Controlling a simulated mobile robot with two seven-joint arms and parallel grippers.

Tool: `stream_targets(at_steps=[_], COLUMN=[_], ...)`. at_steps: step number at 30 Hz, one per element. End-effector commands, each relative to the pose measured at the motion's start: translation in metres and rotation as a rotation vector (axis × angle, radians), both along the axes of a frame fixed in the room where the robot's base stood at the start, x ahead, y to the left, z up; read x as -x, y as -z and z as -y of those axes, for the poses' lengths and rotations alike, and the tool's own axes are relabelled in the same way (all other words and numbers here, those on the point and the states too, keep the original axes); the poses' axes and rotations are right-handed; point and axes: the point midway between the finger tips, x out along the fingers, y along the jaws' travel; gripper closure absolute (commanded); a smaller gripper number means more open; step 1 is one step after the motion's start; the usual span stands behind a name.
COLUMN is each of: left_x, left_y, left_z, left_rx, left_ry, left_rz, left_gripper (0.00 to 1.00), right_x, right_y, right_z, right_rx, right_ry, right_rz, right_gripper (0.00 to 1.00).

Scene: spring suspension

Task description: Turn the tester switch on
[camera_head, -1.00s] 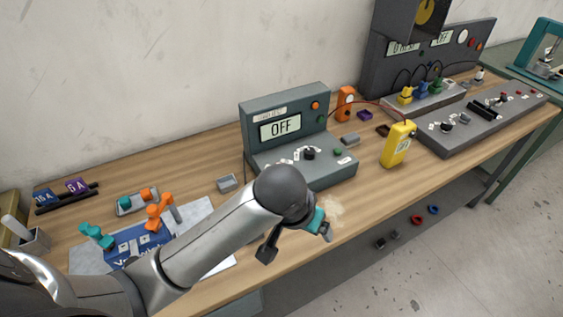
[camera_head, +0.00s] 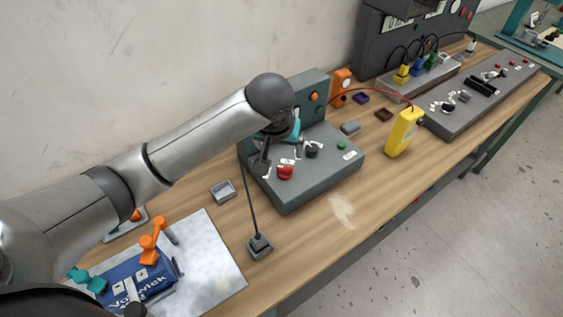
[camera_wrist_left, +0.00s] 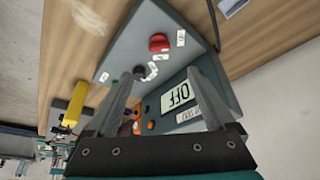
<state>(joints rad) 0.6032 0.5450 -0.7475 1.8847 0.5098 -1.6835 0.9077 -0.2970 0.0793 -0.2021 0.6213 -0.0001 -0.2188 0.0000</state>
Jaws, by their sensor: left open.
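The tester (camera_head: 300,195) is a grey-green box on the bench with a sloped front panel. A black knob with white labels around it (camera_head: 313,149) and a red knob (camera_head: 285,172) sit on the panel. In the left wrist view the display (camera_wrist_left: 181,96) reads OFF, and the red knob (camera_wrist_left: 159,43) and black knob (camera_wrist_left: 139,73) show beyond the fingers. In the head view my arm hides the display. My left gripper (camera_head: 276,152) is open and empty above the panel's left part. Its fingers frame the panel in the wrist view (camera_wrist_left: 157,76). I cannot tell which knob is the switch.
A yellow meter (camera_head: 403,132) stands right of the tester, with an orange device (camera_head: 341,85) behind. A small grey tray (camera_head: 222,191) and a dark block with a cable (camera_head: 260,246) lie to the left. Bare bench lies in front of the tester.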

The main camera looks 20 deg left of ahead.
Motion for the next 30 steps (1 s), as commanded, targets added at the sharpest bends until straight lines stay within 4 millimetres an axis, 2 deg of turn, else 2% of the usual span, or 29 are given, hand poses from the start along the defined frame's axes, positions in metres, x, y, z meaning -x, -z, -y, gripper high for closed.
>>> stream_targets(at_steps=[1, 5, 18, 24, 30], left_x=[-0.003, -0.013, -0.040, -0.047, -0.049], left_y=[0.011, 0.034, 0.101, 0.116, 0.120], left_z=[-0.001, -0.002, -0.005, -0.006, -0.006], left_rx=[-0.002, 0.000, 0.000, -0.001, 0.000], left_ry=[-0.002, -0.001, 0.000, 0.001, 0.001], left_rz=[-0.003, -0.003, 0.000, 0.001, 0.001], left_gripper=[0.12, 0.12, 0.12, 0.12, 0.12], right_x=[0.007, 0.014, 0.002, 0.001, 0.001], right_y=[0.003, 0.006, 0.017, 0.021, 0.021], right_z=[0.004, 0.009, 0.000, -0.005, -0.004], right_rx=[0.007, 0.014, 0.001, -0.006, -0.006], right_ry=[0.000, -0.001, 0.003, 0.005, 0.005], right_rz=[-0.012, -0.024, -0.004, -0.002, -0.002], right_gripper=[0.50, 0.50, 0.50, 0.50, 0.50])
